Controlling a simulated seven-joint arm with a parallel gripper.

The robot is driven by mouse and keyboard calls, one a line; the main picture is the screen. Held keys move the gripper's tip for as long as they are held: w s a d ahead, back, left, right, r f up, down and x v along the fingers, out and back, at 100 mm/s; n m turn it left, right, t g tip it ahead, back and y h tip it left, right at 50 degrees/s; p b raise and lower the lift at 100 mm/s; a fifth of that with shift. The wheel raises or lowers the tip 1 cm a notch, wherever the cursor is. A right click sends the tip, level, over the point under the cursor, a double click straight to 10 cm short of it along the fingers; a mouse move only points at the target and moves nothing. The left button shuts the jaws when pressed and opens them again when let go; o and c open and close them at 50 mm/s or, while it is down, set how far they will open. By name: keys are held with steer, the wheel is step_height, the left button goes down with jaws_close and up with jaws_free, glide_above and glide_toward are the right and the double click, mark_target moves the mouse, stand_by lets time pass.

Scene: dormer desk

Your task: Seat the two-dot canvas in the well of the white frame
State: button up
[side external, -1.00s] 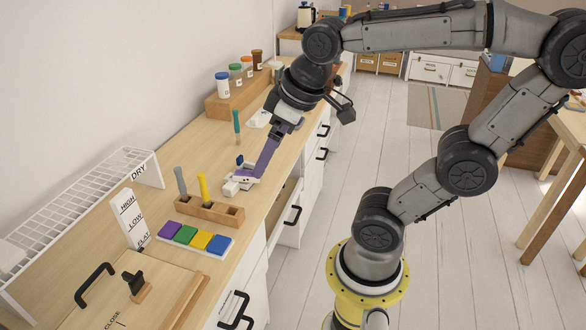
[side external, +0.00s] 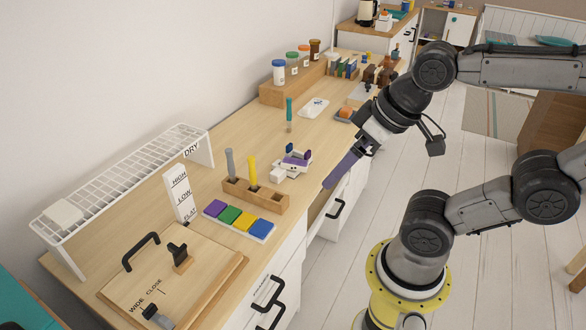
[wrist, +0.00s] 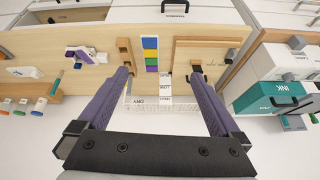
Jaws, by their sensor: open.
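I cannot pick out a canvas with two dots or a white frame for certain in either view. A pale flat block (side external: 64,213) lies on the white drying rack at the left; no dots can be made out on it. My gripper (side external: 328,184) hangs past the bench's front edge, right of a small white device with purple and blue parts (side external: 292,164), and apart from it. In the wrist view my gripper (wrist: 160,74) shows its two purple fingers wide apart with nothing between them.
A wooden holder (side external: 270,201) with grey and yellow handles and a strip of coloured pads (side external: 239,220) stand near the front edge. A lidded board (side external: 180,270) is front left; jars (side external: 291,62) stand behind. The wrist view shows a teal INK box (wrist: 285,102).

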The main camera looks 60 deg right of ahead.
steer(key=w+r+m+y, duration=0.1)
steer(key=w+r+m, duration=0.7)
steer(key=w+m, duration=0.35)
steer(key=w+d+m, duration=0.4)
steer(key=w+m, duration=0.1)
steer(key=w, duration=0.1)
steer(key=m+g+y, duration=0.2)
steer(key=m, duration=1.2)
glide_above(296, 162)
steer(key=d, duration=0.1)
step_height(296, 162, down, 20)
steer(key=s+d+f+m, duration=0.1)
steer(key=s+d+f, duration=0.3)
steer(key=s+f, duration=0.15)
steer(key=shift+y, duration=0.4)
steer(key=x, duration=0.8)
steer(key=shift+w+f, duration=0.1)
steer(key=shift+w, duration=0.25)
steer(key=x, duration=0.5)
steer(key=shift+w+a, duration=0.1)
steer(key=shift+w, duration=0.35)
steer(key=shift+f, duration=0.25)
